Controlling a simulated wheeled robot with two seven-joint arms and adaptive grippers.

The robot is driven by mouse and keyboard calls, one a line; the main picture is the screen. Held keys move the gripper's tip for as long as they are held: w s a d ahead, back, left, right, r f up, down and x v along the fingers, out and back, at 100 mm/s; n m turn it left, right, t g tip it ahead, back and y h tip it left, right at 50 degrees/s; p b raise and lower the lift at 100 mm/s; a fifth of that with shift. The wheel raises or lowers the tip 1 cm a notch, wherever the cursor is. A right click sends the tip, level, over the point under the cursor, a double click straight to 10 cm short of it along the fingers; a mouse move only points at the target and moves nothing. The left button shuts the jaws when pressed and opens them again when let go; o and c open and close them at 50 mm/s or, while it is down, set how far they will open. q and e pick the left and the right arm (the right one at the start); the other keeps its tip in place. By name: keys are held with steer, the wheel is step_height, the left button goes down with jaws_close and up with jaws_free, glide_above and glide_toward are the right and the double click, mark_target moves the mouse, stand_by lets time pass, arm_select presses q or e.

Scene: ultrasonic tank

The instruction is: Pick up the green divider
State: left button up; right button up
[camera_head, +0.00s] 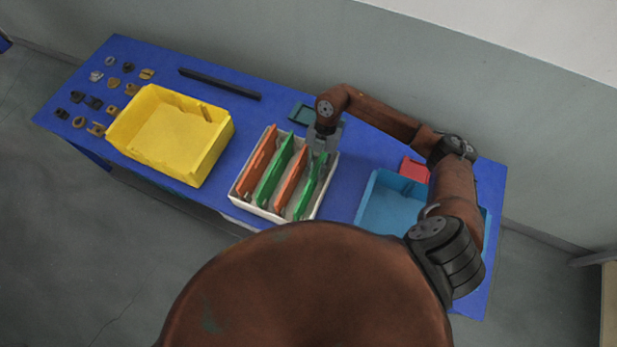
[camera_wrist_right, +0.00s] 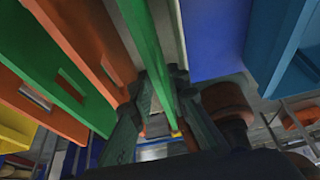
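A white rack (camera_head: 329,176) stands mid-table with two orange and two green dividers upright in it. The rightmost green divider (camera_head: 313,186) has my right gripper (camera_head: 320,150) at its far end. In the right wrist view this green divider (camera_wrist_right: 146,40) runs between the two fingers of the right gripper (camera_wrist_right: 166,88). The fingertips sit close on both of its faces and look shut on it; the exact contact is partly hidden. The other green divider (camera_head: 274,171) stands between the orange dividers. My left gripper is not in view.
A yellow bin (camera_head: 167,176) stands left of the rack and a blue bin (camera_head: 371,187) to the right. A black bar (camera_head: 219,84) lies at the back. Several small parts lie at the far left. A red object (camera_head: 413,169) is beyond the blue bin.

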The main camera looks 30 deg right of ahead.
mark_target(311, 189)
steer(key=x, duration=0.3)
steer(key=shift+a+f, duration=0.15)
steer(key=shift+f, duration=0.1)
steer(key=x, duration=0.3)
steer(key=shift+s+a+f, duration=0.1)
steer(key=shift+s+a, duration=0.1)
steer(key=shift+s, duration=0.1)
steer(key=shift+s+a+f, duration=0.1)
steer(key=shift+s+f, duration=0.05)
steer(key=shift+f, duration=0.15)
steer(key=shift+w+a+f, duration=0.1)
steer(key=shift+w+f, duration=0.15)
steer(key=shift+f, duration=0.15)
steer(key=shift+s+r, duration=0.1)
steer(key=shift+s, duration=0.05)
steer(key=shift+c, duration=0.4)
steer(key=c, duration=0.3)
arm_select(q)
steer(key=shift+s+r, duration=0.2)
arm_select(e)
jaws_close()
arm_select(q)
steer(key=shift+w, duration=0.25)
